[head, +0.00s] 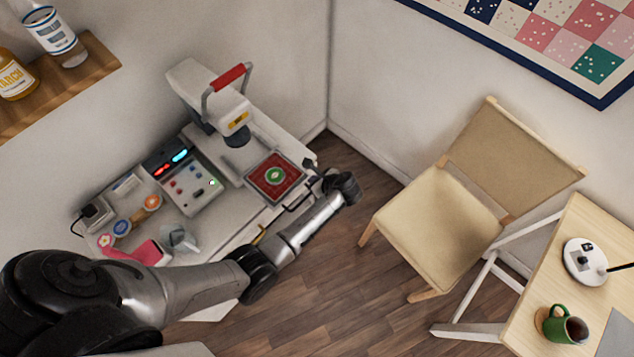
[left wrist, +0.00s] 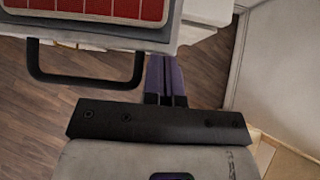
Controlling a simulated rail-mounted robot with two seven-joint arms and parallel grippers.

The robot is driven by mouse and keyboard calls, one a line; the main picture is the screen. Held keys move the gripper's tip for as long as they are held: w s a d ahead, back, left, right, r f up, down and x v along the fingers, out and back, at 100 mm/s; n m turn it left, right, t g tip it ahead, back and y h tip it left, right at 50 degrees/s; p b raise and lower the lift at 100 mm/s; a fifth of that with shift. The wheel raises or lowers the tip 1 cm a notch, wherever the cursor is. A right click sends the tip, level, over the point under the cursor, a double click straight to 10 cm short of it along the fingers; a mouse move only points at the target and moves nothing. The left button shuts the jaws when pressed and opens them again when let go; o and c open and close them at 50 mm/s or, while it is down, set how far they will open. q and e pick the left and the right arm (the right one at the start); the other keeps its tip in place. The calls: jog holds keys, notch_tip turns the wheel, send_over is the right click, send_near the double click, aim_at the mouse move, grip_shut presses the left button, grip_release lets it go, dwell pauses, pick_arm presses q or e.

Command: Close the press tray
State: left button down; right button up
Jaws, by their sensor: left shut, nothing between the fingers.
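The press tray (head: 251,186) is a grey-rimmed tray with a red patterned square on it. It sits out in front of the white press (head: 197,88), which has a red-gripped lever. In the left wrist view the tray's grey front edge (left wrist: 90,33) crosses the top, with a black bar handle (left wrist: 85,83) below it. My left gripper (head: 310,165) is at the tray's right front corner. Its purple fingers (left wrist: 165,75) are shut and empty, just right of the handle. I cannot tell whether they touch the tray. My right gripper is not in view.
A control panel (head: 187,182) with lit displays is left of the tray. Round badges, a pink item (head: 147,252) and a clear container (head: 178,238) lie on the worktop near my left arm. A chair (head: 440,220) stands to the right, with open wooden floor between.

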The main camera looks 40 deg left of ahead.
aim_at(277, 150)
pick_arm(q)
jog(key=a+p, duration=0.1)
jog(key=a, duration=0.1)
jog(key=a+p, duration=0.1)
jog(key=a, duration=0.2)
jog(key=a+p, duration=0.1)
jog(key=a, duration=0.1)
jog(key=shift+w+a+r, duration=0.2)
jog(key=shift+w+a, duration=0.05)
jog(key=shift+a, duration=0.15)
jog(key=a, duration=0.5)
jog(key=a+p, duration=0.1)
jog(key=a, duration=0.2)
jog(key=shift+w+a+f, duration=0.2)
jog(key=shift+w+a, duration=0.1)
jog(key=shift+a, duration=0.55)
jog(key=shift+s+f, duration=0.1)
jog(key=shift+f, duration=0.1)
jog(key=shift+a, duration=0.1)
jog(key=shift+s, duration=0.1)
